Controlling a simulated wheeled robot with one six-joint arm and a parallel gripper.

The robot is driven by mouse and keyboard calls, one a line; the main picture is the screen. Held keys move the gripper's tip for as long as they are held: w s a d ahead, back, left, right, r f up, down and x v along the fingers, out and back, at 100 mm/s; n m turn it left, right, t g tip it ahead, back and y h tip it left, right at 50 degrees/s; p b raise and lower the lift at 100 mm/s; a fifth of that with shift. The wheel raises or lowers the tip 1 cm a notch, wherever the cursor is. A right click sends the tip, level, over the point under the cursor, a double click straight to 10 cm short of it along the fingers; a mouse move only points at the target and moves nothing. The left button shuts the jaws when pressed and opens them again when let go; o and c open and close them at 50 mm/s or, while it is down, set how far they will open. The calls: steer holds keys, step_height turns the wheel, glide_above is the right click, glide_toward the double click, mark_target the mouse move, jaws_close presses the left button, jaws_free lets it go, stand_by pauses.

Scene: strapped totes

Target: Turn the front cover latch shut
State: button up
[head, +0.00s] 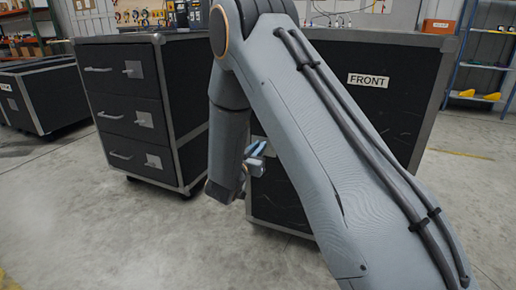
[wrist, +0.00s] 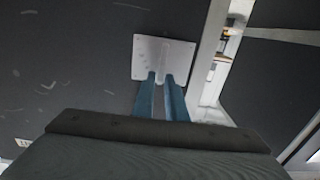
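The black case marked FRONT (head: 400,115) stands behind my arm in the head view. In the wrist view, the latch's pale square plate (wrist: 145,60) sits on the black cover, near its pale metal edge. The slim latch handle (wrist: 164,52) runs up the plate, in line with the fingertips. My gripper (wrist: 161,77) has two blue fingers a narrow gap apart, their tips over the plate's lower part. Whether they press on the handle is not clear. In the head view, my gripper (head: 256,150) is close to the case front, and my arm hides most of the latch.
A black drawer cabinet (head: 122,121) with several handles and square latch plates stands left of the case. Another black case (head: 50,98) stands at the far left. Blue shelving (head: 486,62) stands at the right. The grey floor (head: 95,225) in front is clear.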

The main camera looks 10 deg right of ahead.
jaws_close()
steer(key=shift+s+m, duration=0.1)
steer(key=shift+m, duration=0.2)
steer(key=m+p, duration=0.1)
steer(key=m, duration=0.3)
steer(key=s+d+f+m+p, duration=0.1)
steer(key=m+p, duration=0.1)
steer(key=m, duration=0.2)
steer(key=d+m+p, duration=0.1)
steer(key=m, duration=0.3)
steer(key=shift+s+f+m+p, duration=0.15)
steer(key=shift+f+m+p, duration=0.15)
steer(key=shift+p, duration=0.05)
steer(key=shift+f+m+p, duration=0.15)
steer(key=shift+f+m, duration=0.1)
steer(key=shift+m, duration=0.9)
steer(key=shift+f+m+p, duration=0.15)
steer(key=shift+f+m, duration=0.1)
steer(key=shift+m, duration=0.9)
